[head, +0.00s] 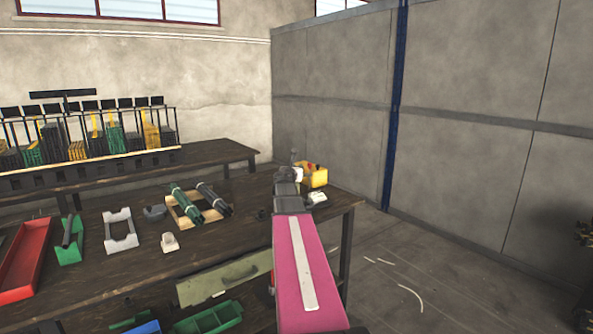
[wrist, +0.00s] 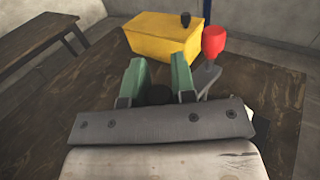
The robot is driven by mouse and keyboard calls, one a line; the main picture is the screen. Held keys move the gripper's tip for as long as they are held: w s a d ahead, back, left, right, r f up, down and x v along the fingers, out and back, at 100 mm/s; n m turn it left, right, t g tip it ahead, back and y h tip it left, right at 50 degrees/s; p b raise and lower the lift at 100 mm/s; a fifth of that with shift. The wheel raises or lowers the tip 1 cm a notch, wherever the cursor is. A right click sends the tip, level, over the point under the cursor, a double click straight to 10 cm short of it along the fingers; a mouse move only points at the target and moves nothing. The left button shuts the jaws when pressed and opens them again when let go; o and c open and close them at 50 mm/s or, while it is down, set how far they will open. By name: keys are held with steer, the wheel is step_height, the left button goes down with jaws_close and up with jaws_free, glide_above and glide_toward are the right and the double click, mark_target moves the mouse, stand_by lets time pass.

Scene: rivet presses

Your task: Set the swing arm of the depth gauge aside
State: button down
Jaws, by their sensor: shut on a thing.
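A red knob (wrist: 213,41) stands upright on a grey piece (wrist: 205,78) just right of the right finger. These may belong to the depth gauge's swing arm; the fingers hide how the parts join. In the head view my gripper (head: 287,188) is at the bench's right end, left of the yellow box (head: 315,177).
A white piece (head: 317,198) lies near the bench's right edge. Dark rods on a wooden rack (head: 185,220) and a grey bracket (head: 120,238) lie to the left. Open floor (head: 400,260) is on the right.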

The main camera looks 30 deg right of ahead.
steer(key=c, duration=0.9)
jaws_free()
steer(key=shift+c, duration=0.2)
steer(key=v, duration=1)
steer(key=shift+s+a, duration=0.3)
